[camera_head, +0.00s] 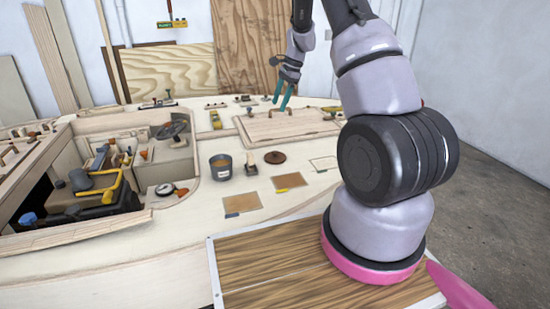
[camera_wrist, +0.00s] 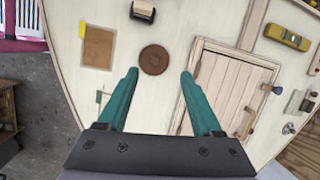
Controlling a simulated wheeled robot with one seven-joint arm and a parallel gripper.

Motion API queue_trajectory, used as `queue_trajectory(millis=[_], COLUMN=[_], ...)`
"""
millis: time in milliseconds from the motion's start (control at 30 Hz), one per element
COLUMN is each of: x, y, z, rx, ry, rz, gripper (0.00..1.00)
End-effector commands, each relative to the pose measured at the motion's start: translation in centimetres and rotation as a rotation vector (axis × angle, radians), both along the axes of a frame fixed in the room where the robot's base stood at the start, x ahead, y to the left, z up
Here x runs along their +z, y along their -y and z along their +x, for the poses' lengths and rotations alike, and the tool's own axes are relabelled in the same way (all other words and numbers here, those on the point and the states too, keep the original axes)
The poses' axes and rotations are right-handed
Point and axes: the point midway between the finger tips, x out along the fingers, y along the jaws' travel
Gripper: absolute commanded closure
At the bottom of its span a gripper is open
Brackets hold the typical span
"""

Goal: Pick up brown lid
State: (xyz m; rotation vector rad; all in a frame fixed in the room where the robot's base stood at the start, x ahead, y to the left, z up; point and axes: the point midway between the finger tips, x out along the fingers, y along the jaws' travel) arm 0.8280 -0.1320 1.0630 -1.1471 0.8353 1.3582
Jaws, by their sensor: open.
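The brown lid (camera_head: 275,158) is a flat, round, dark brown disc. It lies on the pale plywood deck, to the right of a dark cup. In the wrist view the lid (camera_wrist: 154,59) shows whole, ahead of the fingertips and between their lines. My gripper (camera_head: 280,101) has two teal fingers, spread apart with nothing between them, and hangs above the deck beyond the lid. In the wrist view my gripper (camera_wrist: 159,73) is also open and empty, apart from the lid.
A dark cup (camera_head: 221,168) and a small dark block (camera_head: 252,163) stand left of the lid. Tan squares (camera_head: 242,203) lie in front. A wooden hatch (camera_head: 290,126) with a handle is behind it. An open well (camera_head: 90,185) with equipment is at left. Deck around the lid is mostly clear.

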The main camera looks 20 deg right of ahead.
Motion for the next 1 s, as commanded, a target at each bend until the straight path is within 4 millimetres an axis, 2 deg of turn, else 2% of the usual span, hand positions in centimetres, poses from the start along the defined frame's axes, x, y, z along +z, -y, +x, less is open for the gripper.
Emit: queue_trajectory(millis=[33,100,200,300,567,800,1000], x=[-2.4,-4.9,-7.8,-9.8,-12.3,-15.8,-17.2], y=[0.4,0.9,1.4,1.7,1.6,0.6,0.2], z=[0.6,1.2,1.9,2.2,2.3,2.3,2.3], rx=[-0.025,-0.057,-0.095,-0.121,-0.136,-0.136,-0.135], ry=[-0.032,-0.062,-0.096,-0.119,-0.135,-0.134,-0.133], rz=[-0.005,-0.009,-0.014,-0.02,-0.022,-0.022,-0.023], gripper=[0.33,0.33,0.33,0.33,0.33,0.33,0.33])
